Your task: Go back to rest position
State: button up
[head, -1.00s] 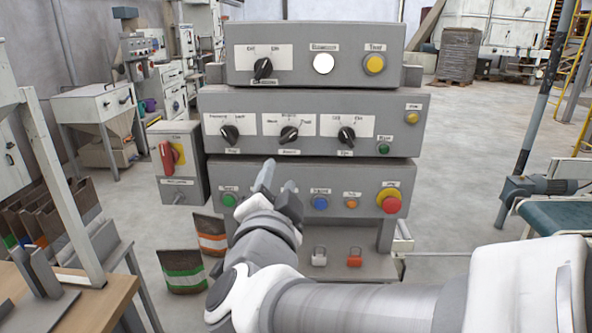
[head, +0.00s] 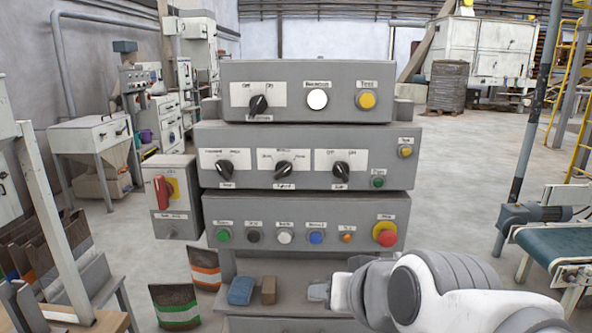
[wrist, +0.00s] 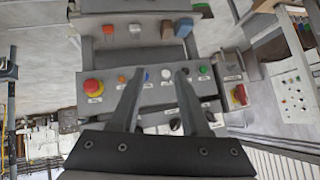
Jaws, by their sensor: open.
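My gripper (wrist: 160,73) is open and empty in the wrist view, its two dark fingers spread in front of the lower button row, which appears upside down. In the head view my arm reaches in from the lower right, low in front of the console, and the fingertips cannot be made out clearly. The grey control console (head: 300,200) stands in the middle of the head view, with three stacked panels of knobs and buttons. The red emergency button (head: 386,234) is at the right of its lowest panel; it also shows in the wrist view (wrist: 93,87).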

jog(key=s+d+f+g+h, duration=0.3)
jog(key=s+d+g, duration=0.1)
jog(key=s+d, duration=0.45)
notch_tip(320, 180, up, 12)
jog(key=p, duration=1.2)
jog(key=shift+w+f, duration=0.15)
